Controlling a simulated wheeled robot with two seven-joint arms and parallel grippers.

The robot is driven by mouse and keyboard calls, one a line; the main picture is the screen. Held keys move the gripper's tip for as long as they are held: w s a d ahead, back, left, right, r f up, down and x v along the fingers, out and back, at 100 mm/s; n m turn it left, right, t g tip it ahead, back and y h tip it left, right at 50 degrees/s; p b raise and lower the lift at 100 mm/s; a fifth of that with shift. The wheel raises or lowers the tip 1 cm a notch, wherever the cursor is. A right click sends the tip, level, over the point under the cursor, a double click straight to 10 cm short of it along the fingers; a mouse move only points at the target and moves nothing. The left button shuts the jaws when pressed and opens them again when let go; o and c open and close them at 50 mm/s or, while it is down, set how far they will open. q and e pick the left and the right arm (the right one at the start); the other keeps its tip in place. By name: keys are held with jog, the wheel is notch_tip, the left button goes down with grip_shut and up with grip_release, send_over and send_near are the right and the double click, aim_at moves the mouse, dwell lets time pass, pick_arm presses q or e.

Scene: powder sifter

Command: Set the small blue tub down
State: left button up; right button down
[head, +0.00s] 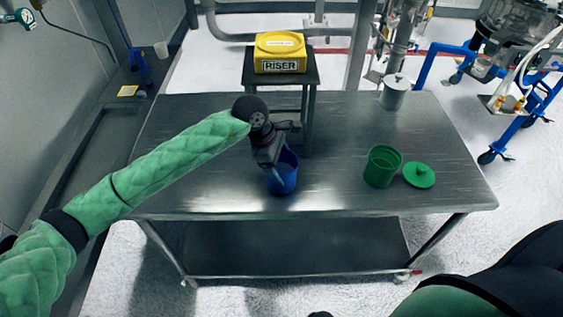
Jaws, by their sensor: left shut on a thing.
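The small blue tub (284,181) is upright near the front middle of the steel table (215,190). My left gripper (277,168) is above and at the tub's left rim, shut on it. Part of the tub's rim and opening is hidden by the gripper. I cannot tell whether the tub's base touches the table top. My right arm shows at the bottom right, but its gripper is out of view.
A green tub (382,167) and its green lid (419,175) lie to the right on the table. A lidded metal pot (394,92) stands at the back right. A yellow riser block (280,53) sits on a dark stand behind my gripper. The table's left part is clear.

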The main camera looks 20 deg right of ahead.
pick_arm(q)
jog(key=shift+f, duration=0.3)
pick_arm(e)
jog(key=shift+s+d+f, duration=0.15)
jog(key=shift+s+f, duration=0.05)
jog(key=shift+f, duration=0.15)
jog(key=shift+w+r, duration=0.15)
pick_arm(q)
jog(key=shift+f, duration=0.1)
jog(key=o, duration=1.1)
pick_arm(e)
jog(key=shift+w+r, duration=0.15)
jog(key=shift+r, duration=0.05)
jog(key=shift+s, duration=0.2)
